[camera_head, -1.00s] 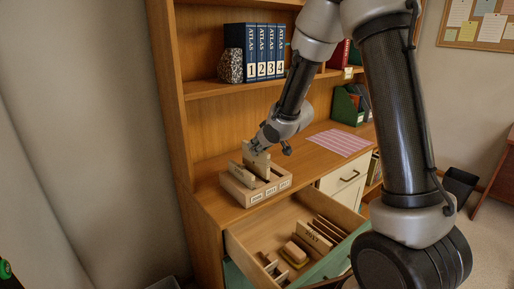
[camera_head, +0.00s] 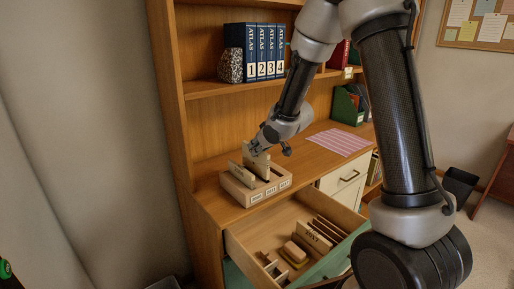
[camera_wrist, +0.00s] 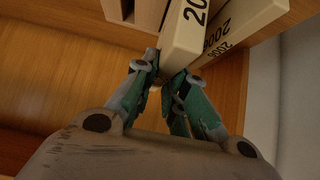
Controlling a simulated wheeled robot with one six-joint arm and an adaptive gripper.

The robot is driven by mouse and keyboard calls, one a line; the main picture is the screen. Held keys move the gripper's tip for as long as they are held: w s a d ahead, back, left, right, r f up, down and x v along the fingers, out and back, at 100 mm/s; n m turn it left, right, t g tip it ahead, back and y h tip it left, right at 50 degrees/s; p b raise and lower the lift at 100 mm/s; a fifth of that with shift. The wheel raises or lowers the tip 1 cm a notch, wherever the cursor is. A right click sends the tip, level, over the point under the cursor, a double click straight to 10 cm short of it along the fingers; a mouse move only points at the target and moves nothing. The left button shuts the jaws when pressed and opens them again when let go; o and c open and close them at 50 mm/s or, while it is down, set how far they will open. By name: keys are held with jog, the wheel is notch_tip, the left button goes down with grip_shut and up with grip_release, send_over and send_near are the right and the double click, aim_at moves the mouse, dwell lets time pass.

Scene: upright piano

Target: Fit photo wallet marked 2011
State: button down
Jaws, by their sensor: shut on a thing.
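My gripper (camera_wrist: 165,85) is shut on a cream photo wallet (camera_wrist: 188,30). In the wrist view its mark begins with "20" and the rest is hidden. In the head view my gripper (camera_head: 256,147) holds this wallet (camera_head: 259,163) upright at the wooden rack (camera_head: 243,196) on the desk. Its lower end is at the rack's slots; I cannot tell how deep it sits. The rack's front carries small year labels.
The open drawer (camera_head: 262,226) below holds a marked wallet (camera_head: 313,236), a wooden block (camera_head: 295,250) and dividers. Blue atlases (camera_head: 262,52) and a speckled bookend (camera_head: 230,66) stand on the shelf above. A pink striped sheet (camera_head: 340,141) lies right of the rack.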

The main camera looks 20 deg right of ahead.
aim_at(267, 154)
jog(key=shift+f, duration=2.85)
dwell(1.5)
jog(key=c, duration=1.4)
grip_release()
jog(key=shift+o, duration=0.2)
jog(key=v, duration=0.7)
jog(key=shift+s+r, duration=0.15)
jog(key=shift+r, duration=0.05)
jog(key=shift+d, duration=0.1)
